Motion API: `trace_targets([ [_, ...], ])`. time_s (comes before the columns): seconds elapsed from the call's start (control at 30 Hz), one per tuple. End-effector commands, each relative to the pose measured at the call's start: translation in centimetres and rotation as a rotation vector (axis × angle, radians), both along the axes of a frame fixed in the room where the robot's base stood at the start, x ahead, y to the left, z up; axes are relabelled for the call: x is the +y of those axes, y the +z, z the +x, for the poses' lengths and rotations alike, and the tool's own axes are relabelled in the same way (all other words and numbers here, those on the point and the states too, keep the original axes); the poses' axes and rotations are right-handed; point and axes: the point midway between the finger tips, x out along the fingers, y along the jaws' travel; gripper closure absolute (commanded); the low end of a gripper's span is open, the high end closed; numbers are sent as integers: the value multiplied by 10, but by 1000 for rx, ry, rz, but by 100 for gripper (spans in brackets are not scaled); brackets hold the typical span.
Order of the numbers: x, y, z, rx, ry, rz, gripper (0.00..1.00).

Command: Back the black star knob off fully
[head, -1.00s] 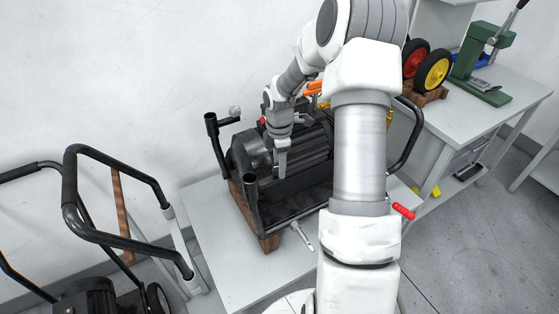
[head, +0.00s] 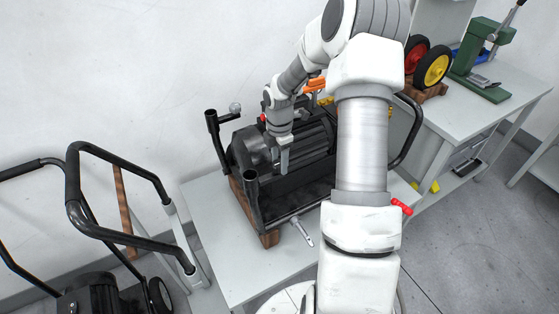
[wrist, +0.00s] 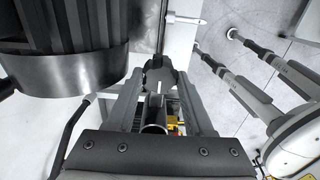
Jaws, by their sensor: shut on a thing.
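My gripper (head: 284,168) points down beside the end of a dark finned machine (head: 311,143) on the bench. In the wrist view, the two grey fingers of my gripper (wrist: 162,82) are closed around the sides of the black star knob (wrist: 160,72), whose dark lobed head shows between the tips. The knob's stem and thread cannot be made out. In the head view, my gripper and wrist hide the knob. The machine's round black housing (wrist: 65,72) fills the upper left of the wrist view, close to the left finger.
The machine sits in a black tube frame (head: 213,125) with wooden blocks (head: 270,239) on a pale bench (head: 232,268). A silver lever (head: 301,231) sticks out in front. Another black-framed cart (head: 72,195) stands at left. Wheels (head: 433,67) and a green press (head: 481,62) stand at right.

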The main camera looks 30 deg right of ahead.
Motion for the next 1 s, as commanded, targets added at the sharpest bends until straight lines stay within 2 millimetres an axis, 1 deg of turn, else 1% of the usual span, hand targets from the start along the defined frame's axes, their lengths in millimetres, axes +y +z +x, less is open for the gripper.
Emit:
trace_targets([
  [0.03, 0, 1, 1, -4, 3, -2, 44],
  [0.17, 0, 1, 1, -3, 2, -1, 21],
  [0.2, 0, 1, 1, -2, 2, -1, 18],
  [0.47, 0, 1, 0, -1, 0, -1, 18],
  [0.57, 0, 6, 1, -2, 0, -1, 18],
  [0.67, 0, 19, 1, -5, -2, -2, 18],
  [0.77, -1, 40, 1, -5, -2, -4, 18],
  [1.0, -1, 100, 1, -6, -1, -4, 18],
])
